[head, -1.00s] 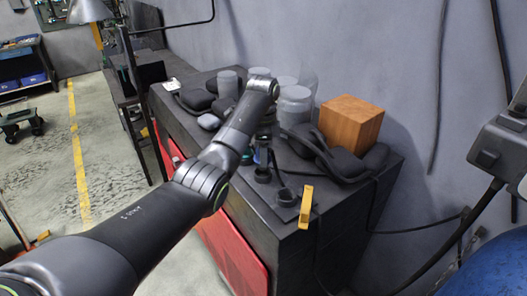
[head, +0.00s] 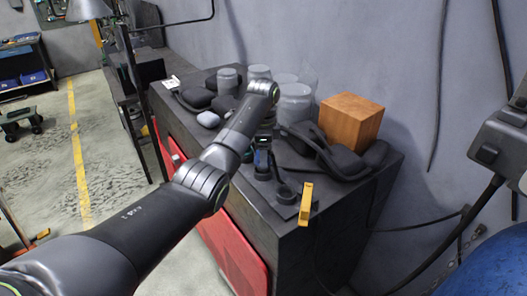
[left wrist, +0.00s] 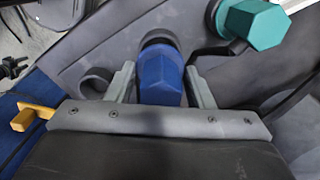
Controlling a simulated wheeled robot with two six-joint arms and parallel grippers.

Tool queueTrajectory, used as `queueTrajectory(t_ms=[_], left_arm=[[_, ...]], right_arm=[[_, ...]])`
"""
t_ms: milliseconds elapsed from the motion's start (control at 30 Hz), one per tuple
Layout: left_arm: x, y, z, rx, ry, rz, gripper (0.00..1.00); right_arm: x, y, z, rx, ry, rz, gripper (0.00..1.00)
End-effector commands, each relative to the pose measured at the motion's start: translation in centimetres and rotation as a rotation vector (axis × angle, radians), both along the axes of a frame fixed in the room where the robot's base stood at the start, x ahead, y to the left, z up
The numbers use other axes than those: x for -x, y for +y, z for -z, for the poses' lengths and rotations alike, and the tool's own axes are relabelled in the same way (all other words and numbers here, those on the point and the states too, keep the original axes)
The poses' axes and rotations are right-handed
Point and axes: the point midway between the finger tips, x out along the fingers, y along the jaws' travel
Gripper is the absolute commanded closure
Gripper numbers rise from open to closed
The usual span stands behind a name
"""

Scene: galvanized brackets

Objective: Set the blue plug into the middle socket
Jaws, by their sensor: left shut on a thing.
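The blue plug (left wrist: 160,78) is between the two fingers of my left gripper (left wrist: 162,92), which is shut on it. In the head view my left gripper (head: 263,146) is low over the bench, with the blue plug (head: 261,159) at the middle socket (head: 263,174). The plug's lower end meets a dark round rim in the wrist view; how deep it sits I cannot tell. An empty dark socket (head: 284,194) is nearer the front and shows left of the fingers in the wrist view (left wrist: 96,82). A teal hexagonal plug (left wrist: 256,24) stands to the right there. My right gripper is out of view.
A yellow piece (head: 306,204) lies at the bench's front edge. A wooden block (head: 350,122), grey jars (head: 296,103) and dark padded items (head: 345,158) crowd the back. A dark cable passes close to the teal plug.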

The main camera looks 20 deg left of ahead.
Motion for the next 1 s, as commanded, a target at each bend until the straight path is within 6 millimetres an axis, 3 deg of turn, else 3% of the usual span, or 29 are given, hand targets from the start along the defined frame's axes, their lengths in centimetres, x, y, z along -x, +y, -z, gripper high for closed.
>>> queueTrajectory(t_ms=[633,667,700,833,1000], left_arm=[[0.0,0.0,2.3,0.000,-0.001,0.001,0.82],[0.0,0.0,2.3,0.001,-0.001,0.001,0.51],[0.0,0.0,2.2,0.001,-0.001,0.001,0.46],[0.0,0.0,2.2,0.000,-0.001,0.001,0.29],[0.0,0.0,2.3,0.000,0.000,0.000,0.27]], right_arm=[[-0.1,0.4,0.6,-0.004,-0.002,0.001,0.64],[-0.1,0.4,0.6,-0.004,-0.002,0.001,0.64],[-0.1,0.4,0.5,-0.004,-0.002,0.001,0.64],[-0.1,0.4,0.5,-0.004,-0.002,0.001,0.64],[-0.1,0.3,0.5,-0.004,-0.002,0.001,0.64]])
